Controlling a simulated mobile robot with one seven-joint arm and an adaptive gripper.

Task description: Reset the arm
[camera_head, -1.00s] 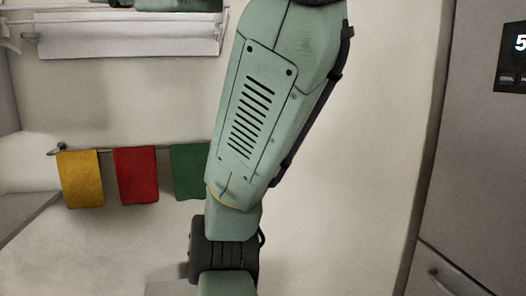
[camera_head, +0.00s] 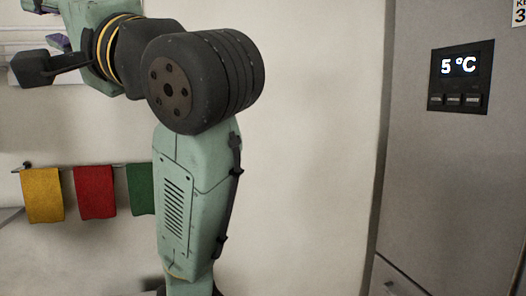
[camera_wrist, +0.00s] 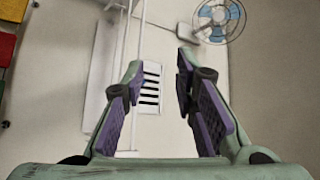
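My arm's green links (camera_head: 190,205) and dark round joint (camera_head: 195,85) fill the middle of the head view. The upper part of the arm runs to the top left. My gripper shows in the wrist view (camera_wrist: 158,95), with its two purple-padded fingers apart and nothing between them. In the head view only a small part near the top left edge may belong to the gripper, and most of it is cut off.
Yellow (camera_head: 42,195), red (camera_head: 95,191) and green (camera_head: 140,188) towels hang on a wall rail at left. A grey fridge (camera_head: 450,190) with a "5 °C" display stands at right. A fan (camera_wrist: 218,20) and a slotted vent (camera_wrist: 150,88) show in the wrist view.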

